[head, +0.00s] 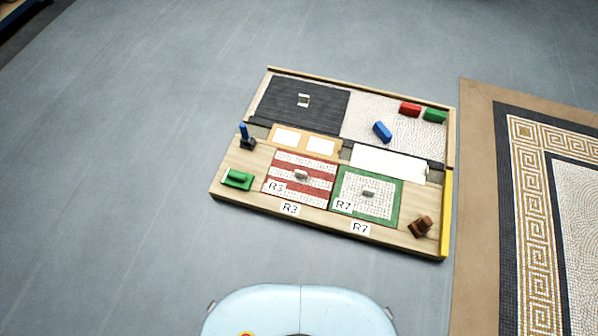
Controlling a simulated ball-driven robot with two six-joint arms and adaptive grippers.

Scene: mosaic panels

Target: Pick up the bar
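The task does not say which bar is meant, and several bar-like pieces show. A blue bar (382,132) lies at an angle on the pale mosaic panel (362,115). A red block (410,109) and a green block (435,116) lie side by side at that panel's upper right. Another green piece (237,179) lies at the board's left end. Neither of my grippers is in view.
The wooden board (320,218) lies on the grey floor. It also carries a dark panel (325,108), a red-striped panel (318,184), a green-bordered panel (393,212), a blue-handled upright piece (244,132) and a brown block (421,226). A patterned mosaic (508,200) is at right.

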